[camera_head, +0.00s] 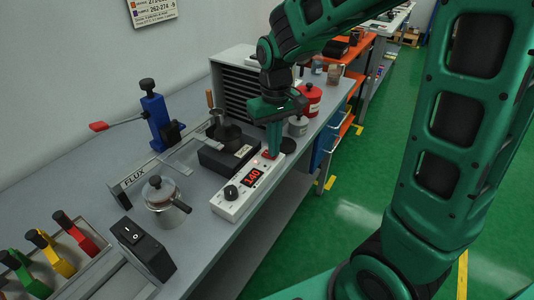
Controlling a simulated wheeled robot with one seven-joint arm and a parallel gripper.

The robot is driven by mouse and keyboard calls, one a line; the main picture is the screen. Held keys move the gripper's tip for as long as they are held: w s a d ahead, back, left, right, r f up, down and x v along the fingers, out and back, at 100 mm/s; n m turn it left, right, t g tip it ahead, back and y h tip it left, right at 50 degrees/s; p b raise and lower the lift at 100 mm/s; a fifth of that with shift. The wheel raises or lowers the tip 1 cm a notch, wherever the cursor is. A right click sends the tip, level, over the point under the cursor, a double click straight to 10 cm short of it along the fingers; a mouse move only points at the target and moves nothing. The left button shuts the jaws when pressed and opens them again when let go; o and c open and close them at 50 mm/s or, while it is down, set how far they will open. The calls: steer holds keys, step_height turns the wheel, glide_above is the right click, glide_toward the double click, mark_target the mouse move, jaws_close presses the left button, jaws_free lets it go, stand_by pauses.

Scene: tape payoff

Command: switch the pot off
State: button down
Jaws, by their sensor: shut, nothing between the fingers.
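A white control box (240,194) lies near the front edge of the bench. A dark pot (223,133) sits on a black base (228,155) just behind the box. My gripper (272,153) points down, shut and empty, at the far end of the control box. It hides part of that end, and I cannot tell whether it touches the box.
A lidded metal jar (162,196) and a black box with a rocker switch (140,247) stand nearer on the bench. A blue stand (157,120) is behind. Red (310,99) and grey (298,125) cans stand beyond my gripper. Coloured-handled tools (42,239) are at lower left.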

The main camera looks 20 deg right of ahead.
step_height(320, 180, up, 7)
stand_by(1.1)
stand_by(0.3)
steer(key=s+d+f+m, duration=0.1)
steer(key=s+d+m, duration=0.2)
steer(key=s+d, duration=0.5)
steer(key=s+d+f+m, duration=0.2)
steer(key=s+d+m, duration=0.2)
steer(key=s+d, duration=0.5)
steer(key=s, duration=0.6)
steer(key=shift+m, duration=0.3)
steer(key=shift+s, duration=0.1)
